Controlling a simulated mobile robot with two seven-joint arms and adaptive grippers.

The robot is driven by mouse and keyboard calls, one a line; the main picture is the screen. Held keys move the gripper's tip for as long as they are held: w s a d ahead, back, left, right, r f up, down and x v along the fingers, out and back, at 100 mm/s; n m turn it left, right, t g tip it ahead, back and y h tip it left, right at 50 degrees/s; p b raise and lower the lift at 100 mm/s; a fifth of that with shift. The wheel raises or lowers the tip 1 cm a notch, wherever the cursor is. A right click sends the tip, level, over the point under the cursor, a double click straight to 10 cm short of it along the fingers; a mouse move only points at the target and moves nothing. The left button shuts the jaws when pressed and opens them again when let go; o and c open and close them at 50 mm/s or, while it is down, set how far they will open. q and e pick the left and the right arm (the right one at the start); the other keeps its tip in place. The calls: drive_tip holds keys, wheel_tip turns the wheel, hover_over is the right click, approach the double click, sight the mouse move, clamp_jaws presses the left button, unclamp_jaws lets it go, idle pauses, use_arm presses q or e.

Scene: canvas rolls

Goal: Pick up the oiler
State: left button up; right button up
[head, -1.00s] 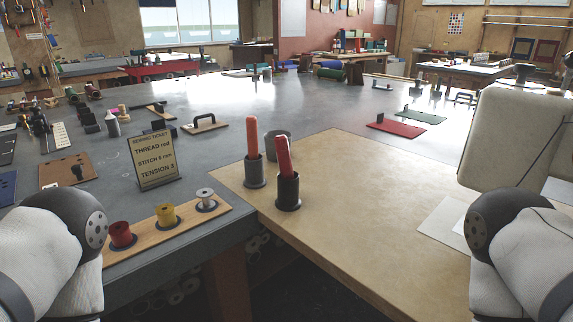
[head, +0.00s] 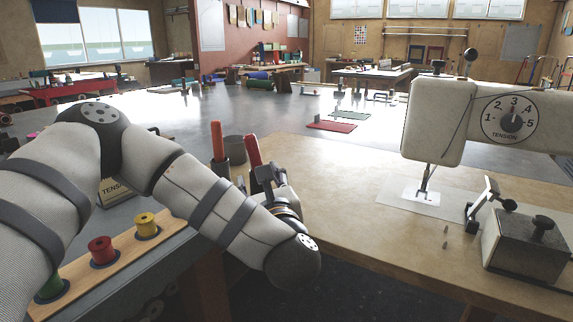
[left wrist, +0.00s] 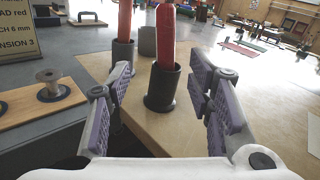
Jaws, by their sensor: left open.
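No thing is plainly recognisable as the oiler. A red rod-like piece (head: 253,151) stands upright in a dark cup; in the left wrist view the red piece (left wrist: 165,35) and its cup (left wrist: 161,88) show between the fingertips, apart from them. An orange-red piece (head: 217,140) stands in a second dark cup just left of it. My left gripper (head: 268,178) is open and empty, on the near side of the cups; its spread fingers (left wrist: 161,75) show in the left wrist view. In the head view my left gripper partly hides the red piece's cup. My right gripper is out of view.
A grey cup (head: 234,149) stands behind the two pieces. A sewing machine (head: 440,120) and a dark metal block (head: 525,248) stand on the wooden table (head: 370,210) at right. Thread spools (head: 102,250) sit on a board at left. The table's middle is clear.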

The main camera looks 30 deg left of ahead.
sight(256, 160)
use_arm(q)
drive_tip(key=x, duration=0.7)
drive_tip(key=b+x, duration=0.1)
drive_tip(key=x, duration=0.3)
drive_tip(key=shift+w, duration=0.55)
clamp_jaws()
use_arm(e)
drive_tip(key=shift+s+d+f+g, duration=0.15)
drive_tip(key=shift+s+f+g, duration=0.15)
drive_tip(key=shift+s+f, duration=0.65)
